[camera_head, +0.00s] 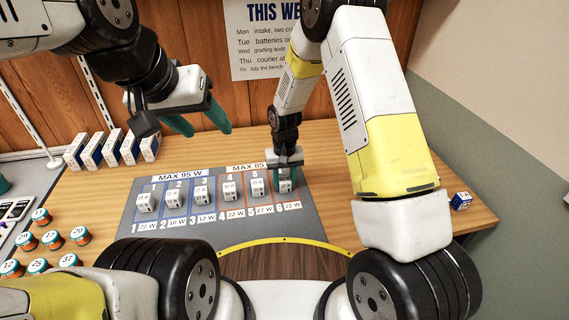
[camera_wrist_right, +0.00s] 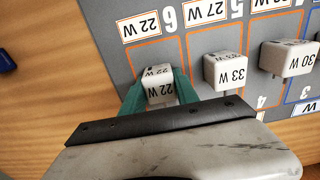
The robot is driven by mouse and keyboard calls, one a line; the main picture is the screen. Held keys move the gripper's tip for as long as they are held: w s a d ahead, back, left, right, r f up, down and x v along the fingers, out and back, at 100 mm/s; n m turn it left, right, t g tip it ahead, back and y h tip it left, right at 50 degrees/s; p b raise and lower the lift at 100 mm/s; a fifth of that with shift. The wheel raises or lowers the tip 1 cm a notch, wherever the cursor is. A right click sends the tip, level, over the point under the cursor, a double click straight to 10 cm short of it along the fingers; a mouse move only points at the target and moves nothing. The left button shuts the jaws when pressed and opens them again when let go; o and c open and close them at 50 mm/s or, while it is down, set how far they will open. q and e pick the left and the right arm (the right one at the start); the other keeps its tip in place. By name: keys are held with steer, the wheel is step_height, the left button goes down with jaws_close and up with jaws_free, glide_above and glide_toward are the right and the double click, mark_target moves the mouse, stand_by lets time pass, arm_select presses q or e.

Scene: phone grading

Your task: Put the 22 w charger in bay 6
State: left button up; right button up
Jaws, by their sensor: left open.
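The white 22 W charger (camera_wrist_right: 158,88) is between the green fingers of my right gripper (camera_wrist_right: 160,92), inside the orange outline of bay 6 (camera_wrist_right: 141,50). The fingers appear to press on both its sides. In the head view, the charger (camera_head: 286,186) is upright at the right end of the grey board, under my right gripper (camera_head: 286,176). Whether its base touches the board is hard to tell. The printed label by the 6 reads 22 W. My left gripper (camera_head: 207,124) is open and empty above the back left of the board.
The grey board (camera_head: 330,225) holds white chargers in its other bays, including a 33 W charger (camera_wrist_right: 225,70) in bay 5. Several boxes (camera_head: 112,148) stand at the back left. Numbered round containers (camera_head: 52,240) are at the left. A blue box (camera_head: 461,201) sits far right.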

steer(key=o, duration=0.4)
step_height(320, 180, up, 12)
step_height(320, 180, up, 15)
steer(key=t+y, duration=0.2)
glide_above(285, 179)
steer(key=s+d, duration=0.6)
steer(key=d, duration=0.1)
steer(key=s+d+r+t, duration=0.2)
steer(key=s+d+r, duration=0.1)
steer(key=s, duration=0.5)
steer(key=s+d+r+m+t, duration=0.1)
steer(key=s+d+r, duration=0.3)
steer(key=s, duration=0.4)
steer(key=shift+r+m+t, duration=0.3)
steer(key=shift+r+t, duration=0.3)
steer(key=shift+r, duration=0.15)
